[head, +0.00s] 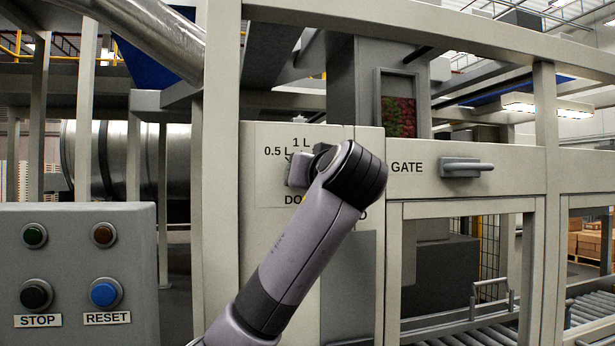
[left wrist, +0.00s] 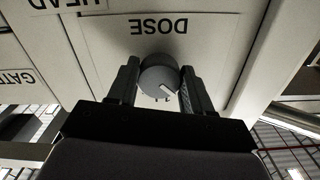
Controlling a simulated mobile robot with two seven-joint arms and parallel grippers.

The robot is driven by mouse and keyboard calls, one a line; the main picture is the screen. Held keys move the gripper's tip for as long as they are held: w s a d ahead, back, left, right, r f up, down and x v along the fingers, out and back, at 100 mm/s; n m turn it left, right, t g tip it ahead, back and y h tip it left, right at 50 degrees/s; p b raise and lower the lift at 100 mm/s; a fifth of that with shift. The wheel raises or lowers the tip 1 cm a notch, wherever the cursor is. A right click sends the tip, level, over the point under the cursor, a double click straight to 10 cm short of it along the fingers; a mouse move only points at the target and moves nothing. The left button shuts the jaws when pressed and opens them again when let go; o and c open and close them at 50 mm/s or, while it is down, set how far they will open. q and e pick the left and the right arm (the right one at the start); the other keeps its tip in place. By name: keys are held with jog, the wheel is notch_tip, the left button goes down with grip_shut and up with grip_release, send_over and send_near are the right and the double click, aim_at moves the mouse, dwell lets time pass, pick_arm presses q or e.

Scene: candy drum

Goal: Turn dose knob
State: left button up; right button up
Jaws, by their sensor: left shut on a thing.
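In the head view my arm covers much of the dial panel (head: 267,190). The marks 0.5 L and 1 L show above and left of my wrist, while any other marks are hidden. Which mark the pointer faces I cannot tell. My right gripper is not in view.
A GATE handle (head: 466,167) sticks out on the frame to the right. A control box (head: 75,260) with several buttons, including STOP and RESET, stands at the left. A window (head: 398,104) with red and green contents is above the panel. A roller conveyor (head: 465,335) runs low at the right.

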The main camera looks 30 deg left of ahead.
pick_arm(q)
jog(key=m, duration=0.4)
jog(key=m+p, duration=0.1)
jog(key=m, duration=0.3)
jog(key=shift+s+a+r+m, duration=0.1)
jog(key=shift+s+m, duration=0.05)
jog(key=shift+m, duration=0.15)
dwell(0.5)
jog(key=o, duration=1.1)
jog(key=shift+c, duration=0.2)
